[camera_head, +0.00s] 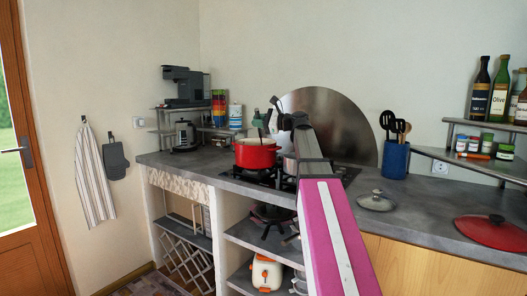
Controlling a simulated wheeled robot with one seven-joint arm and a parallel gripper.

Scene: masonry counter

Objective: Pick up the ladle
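A red pot (255,155) sits on the stove at the middle of the counter. A thin dark handle-like shape (260,125) rises above its rim; it may be the ladle, but it is too small to tell. Dark utensils (388,119) with round heads stand in a blue holder (395,160) to the right; one may be a ladle. My arm reaches up from the bottom, and my gripper (272,108) is just above and to the right of the red pot. Its fingers are small and dark, so their opening and any contact cannot be made out.
A lid with a knob (376,203) and a red lid (494,231) lie on the right counter. Bottles (500,90) and jars stand on a raised shelf. A kettle (185,136) stands at left. A second pot is partly hidden behind my arm.

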